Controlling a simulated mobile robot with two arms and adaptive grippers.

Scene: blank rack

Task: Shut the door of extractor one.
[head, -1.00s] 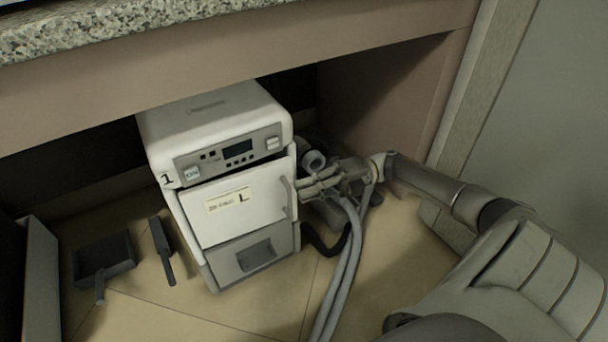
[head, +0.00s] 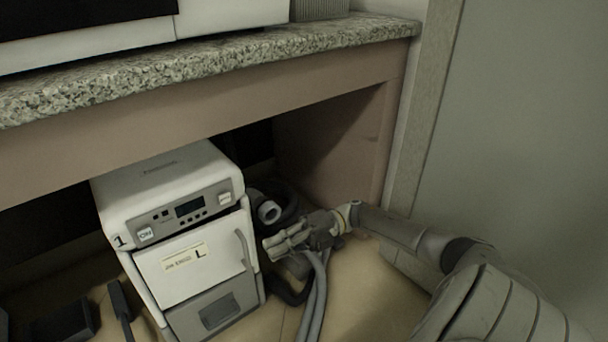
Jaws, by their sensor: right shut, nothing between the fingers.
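Extractor one (head: 165,195) is a white box-shaped unit marked "1", standing on the floor under the counter. Its front door (head: 190,264) is white with a label and a vertical handle (head: 241,250) on its right side. The door appears nearly flush with the body; a thin dark gap shows along its top edge, and I cannot tell whether it is latched. My right gripper (head: 270,247) is shut and empty, just right of the door handle and apart from it. My left gripper is not in view.
Grey hoses (head: 313,295) run down beside the extractor, under my right gripper. A granite counter (head: 210,62) overhangs it. A dustpan (head: 62,325) and a brush (head: 122,302) lie on the floor at left. A side wall (head: 335,150) stands to the right.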

